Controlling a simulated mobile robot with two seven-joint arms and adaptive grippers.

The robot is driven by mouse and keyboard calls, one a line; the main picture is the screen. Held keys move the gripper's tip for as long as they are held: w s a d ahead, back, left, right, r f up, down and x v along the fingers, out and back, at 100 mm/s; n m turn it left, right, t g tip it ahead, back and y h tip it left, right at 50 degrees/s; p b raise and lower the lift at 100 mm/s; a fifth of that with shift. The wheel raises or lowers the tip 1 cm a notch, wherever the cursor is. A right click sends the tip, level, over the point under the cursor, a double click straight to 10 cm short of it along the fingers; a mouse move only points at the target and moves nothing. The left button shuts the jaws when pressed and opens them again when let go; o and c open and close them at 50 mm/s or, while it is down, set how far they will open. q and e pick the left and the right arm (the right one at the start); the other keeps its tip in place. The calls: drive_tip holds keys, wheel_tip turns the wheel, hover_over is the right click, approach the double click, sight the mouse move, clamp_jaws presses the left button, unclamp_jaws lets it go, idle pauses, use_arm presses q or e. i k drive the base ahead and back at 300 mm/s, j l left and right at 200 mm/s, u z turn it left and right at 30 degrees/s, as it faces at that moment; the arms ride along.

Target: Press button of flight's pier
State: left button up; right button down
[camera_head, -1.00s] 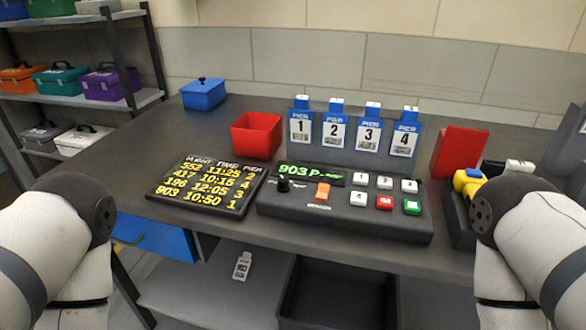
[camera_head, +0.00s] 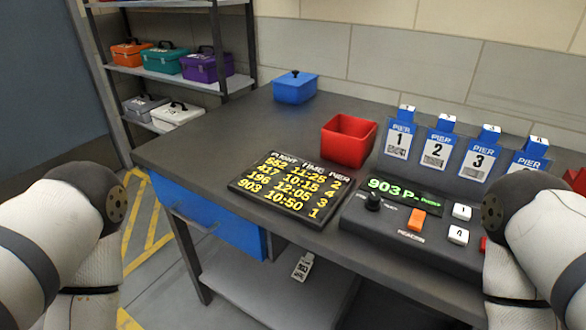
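The flight board (camera_head: 290,190) lies on the table and lists flight, time and pier; its last row reads 903, 10:50, 1. The control console (camera_head: 380,222) stands to its right, with a green display (camera_head: 400,190) reading 903 P and smaller unclear text. A black knob (camera_head: 373,201), an orange button (camera_head: 417,219) and white buttons (camera_head: 461,212) are on it. My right arm hides the console's right part. Pier holders 1 (camera_head: 398,142), 2 (camera_head: 437,149) and 3 (camera_head: 478,158) stand behind it; pier 4 (camera_head: 524,166) is partly hidden. Both my grippers are out of view.
A red open bin (camera_head: 349,141) and a blue lidded box (camera_head: 295,87) stand at the table's back. A shelf with toolboxes (camera_head: 206,67) is at the left. A blue drawer (camera_head: 208,217) sits under the table. A tag (camera_head: 302,266) lies on the lower shelf.

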sight(460, 211)
drive_tip(key=l+z, duration=0.15)
drive_tip(key=z, duration=0.35)
drive_tip(key=l+z, duration=0.15)
drive_tip(key=z, duration=0.35)
drive_tip(key=i, duration=0.05)
